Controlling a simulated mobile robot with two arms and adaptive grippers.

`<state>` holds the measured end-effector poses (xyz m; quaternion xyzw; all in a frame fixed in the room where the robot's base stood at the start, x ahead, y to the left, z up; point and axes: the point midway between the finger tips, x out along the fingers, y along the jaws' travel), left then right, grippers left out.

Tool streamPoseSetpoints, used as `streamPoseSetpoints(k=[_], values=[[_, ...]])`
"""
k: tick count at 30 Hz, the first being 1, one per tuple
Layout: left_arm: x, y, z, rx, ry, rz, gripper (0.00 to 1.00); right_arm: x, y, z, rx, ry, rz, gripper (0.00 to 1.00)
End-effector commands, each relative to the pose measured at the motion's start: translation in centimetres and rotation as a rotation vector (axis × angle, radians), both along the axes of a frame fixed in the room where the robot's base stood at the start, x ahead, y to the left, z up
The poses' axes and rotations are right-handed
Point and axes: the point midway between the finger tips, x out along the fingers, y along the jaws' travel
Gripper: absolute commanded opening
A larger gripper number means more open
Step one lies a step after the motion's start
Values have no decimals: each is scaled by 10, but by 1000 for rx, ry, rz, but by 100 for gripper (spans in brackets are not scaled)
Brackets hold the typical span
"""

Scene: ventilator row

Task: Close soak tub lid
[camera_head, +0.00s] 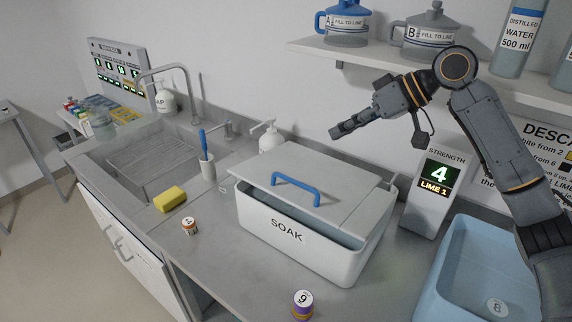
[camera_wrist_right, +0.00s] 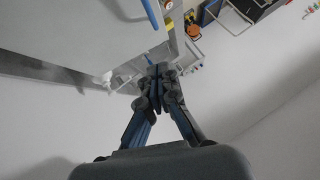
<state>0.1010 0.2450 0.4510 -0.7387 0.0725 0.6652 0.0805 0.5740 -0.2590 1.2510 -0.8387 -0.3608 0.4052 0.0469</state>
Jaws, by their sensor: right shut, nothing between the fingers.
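The soak tub (camera_head: 300,248) is a white box labelled SOAK on the counter. Its grey lid (camera_head: 318,178) with a blue handle (camera_head: 296,186) lies over the top but does not sit flush. A gap shows along the front and right side, with the dark inside visible. My right gripper (camera_head: 338,132) is shut and empty, in the air above and behind the lid, apart from the handle. Its closed fingers show in the right wrist view (camera_wrist_right: 160,72). My left gripper is not in view.
A shelf (camera_head: 400,60) with jugs and bottles hangs above. A strength display (camera_head: 430,195) and a blue bin (camera_head: 470,285) stand right of the tub. A yellow sponge (camera_head: 170,198), small jars (camera_head: 303,303) and a soap pump (camera_head: 270,138) stand around it. The sink (camera_head: 150,165) is left.

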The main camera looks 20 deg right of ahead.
Motion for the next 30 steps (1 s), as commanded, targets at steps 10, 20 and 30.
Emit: streamPoseSetpoints(k=[10,20,30], values=[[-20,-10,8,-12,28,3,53,4,15,-20,-20,17,17,0],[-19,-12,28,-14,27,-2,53,32,59,-66,-19,18,14,0],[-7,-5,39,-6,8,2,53,23,68,-102,-20,13,11,0]])
